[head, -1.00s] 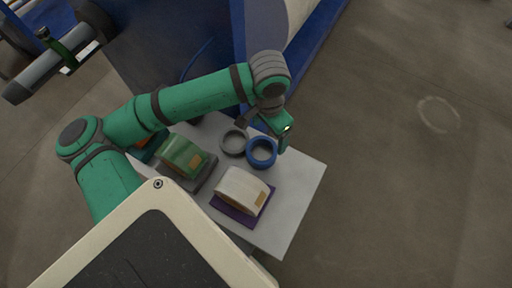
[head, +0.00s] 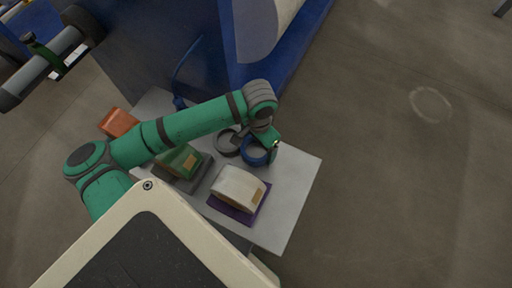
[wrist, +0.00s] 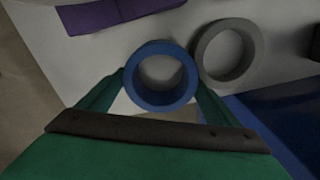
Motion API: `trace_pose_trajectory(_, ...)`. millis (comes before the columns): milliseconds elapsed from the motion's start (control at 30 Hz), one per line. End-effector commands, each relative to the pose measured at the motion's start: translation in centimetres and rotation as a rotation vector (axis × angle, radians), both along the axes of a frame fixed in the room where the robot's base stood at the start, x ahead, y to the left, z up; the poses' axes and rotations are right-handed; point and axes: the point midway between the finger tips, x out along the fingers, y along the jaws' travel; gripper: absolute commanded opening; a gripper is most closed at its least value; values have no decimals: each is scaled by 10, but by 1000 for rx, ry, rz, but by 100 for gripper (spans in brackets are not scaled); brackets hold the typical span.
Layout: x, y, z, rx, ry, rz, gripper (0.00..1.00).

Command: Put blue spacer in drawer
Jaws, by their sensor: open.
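The blue spacer (head: 247,156) is a thick ring lying on the white table top, partly hidden by my gripper in the head view. In the wrist view the blue spacer (wrist: 136,91) lies between the tips of my two green fingers. My gripper (head: 262,148) is open and over the spacer; in the wrist view my gripper (wrist: 161,88) has one finger on each side of the ring. I cannot tell whether the fingers touch it. No drawer can be made out in these frames.
A grey ring (wrist: 249,50) lies close beside the blue spacer. A white block on a purple base (head: 235,213), a green block (head: 180,161) and an orange block (head: 118,122) are on the table. The table's right part (head: 298,180) is clear.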

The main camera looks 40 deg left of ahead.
Motion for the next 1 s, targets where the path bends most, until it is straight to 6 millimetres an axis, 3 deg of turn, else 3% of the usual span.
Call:
trace_pose_trajectory(333,0,0,-8,1,0,-1,84)
trace_pose_trajectory(500,0,0,-8,1,0,-1,47)
trace_pose_trajectory(567,0,0,-8,1,0,-1,42)
trace_pose_trajectory(833,0,0,-2,1,-1,-1,42)
trace_pose_trajectory(1000,1,0,24,2,-3,-3,42)
